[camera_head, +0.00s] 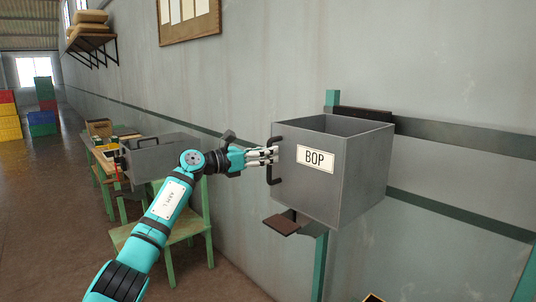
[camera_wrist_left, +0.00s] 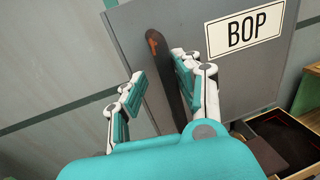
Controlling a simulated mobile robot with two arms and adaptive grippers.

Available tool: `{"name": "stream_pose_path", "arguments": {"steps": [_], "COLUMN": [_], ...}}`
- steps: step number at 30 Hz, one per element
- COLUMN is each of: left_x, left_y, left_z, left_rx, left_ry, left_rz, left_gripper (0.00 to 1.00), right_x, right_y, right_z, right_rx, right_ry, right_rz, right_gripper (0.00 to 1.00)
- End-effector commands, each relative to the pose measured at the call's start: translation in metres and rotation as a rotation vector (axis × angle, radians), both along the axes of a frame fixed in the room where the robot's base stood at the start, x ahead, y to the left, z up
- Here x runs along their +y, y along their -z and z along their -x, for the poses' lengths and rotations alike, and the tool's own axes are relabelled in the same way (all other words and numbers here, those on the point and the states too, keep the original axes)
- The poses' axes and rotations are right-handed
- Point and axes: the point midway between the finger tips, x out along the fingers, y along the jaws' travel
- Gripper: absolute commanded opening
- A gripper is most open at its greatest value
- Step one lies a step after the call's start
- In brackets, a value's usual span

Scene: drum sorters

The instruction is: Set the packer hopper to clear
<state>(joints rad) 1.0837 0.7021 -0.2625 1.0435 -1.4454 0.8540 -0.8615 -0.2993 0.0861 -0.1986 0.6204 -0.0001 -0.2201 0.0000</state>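A grey open-topped metal hopper (camera_head: 345,175) labelled BOP is mounted on the wall at right. A dark upright handle (camera_head: 274,167) is on its front face. My left gripper (camera_head: 270,155) is at that handle. In the left wrist view, the gripper (camera_wrist_left: 162,85) has its fingers spread apart, and the dark handle (camera_wrist_left: 165,65) runs between them, nearer the right finger. I cannot tell whether a finger touches it. The BOP label (camera_wrist_left: 245,30) is to the right. My right gripper is not in view.
A brown plate (camera_head: 283,225) juts out below the hopper. A second grey box (camera_head: 155,158) stands behind my left arm, by a green chair (camera_head: 185,229) and a table with small items. Colored crates (camera_head: 42,122) are far left. Open floor lies at left.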

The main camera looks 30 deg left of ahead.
Motion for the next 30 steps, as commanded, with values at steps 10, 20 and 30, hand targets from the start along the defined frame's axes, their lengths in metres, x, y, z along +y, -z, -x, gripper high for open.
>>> {"name": "stream_pose_path", "arguments": {"steps": [10,20,30], "left_x": [-0.001,0.031,0.059], "left_y": [-0.001,0.001,0.001], "left_z": [0.002,0.051,0.098], "left_rx": [-0.001,0.002,0.001], "left_ry": [0.004,0.0,0.0], "left_rz": [0.001,-0.003,-0.001], "left_gripper": [0.38,0.38,0.38], "right_x": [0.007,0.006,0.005], "right_y": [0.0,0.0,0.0], "right_z": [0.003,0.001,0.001], "right_rx": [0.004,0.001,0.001], "right_ry": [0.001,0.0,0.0], "right_rz": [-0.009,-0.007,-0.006], "right_gripper": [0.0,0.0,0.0]}}
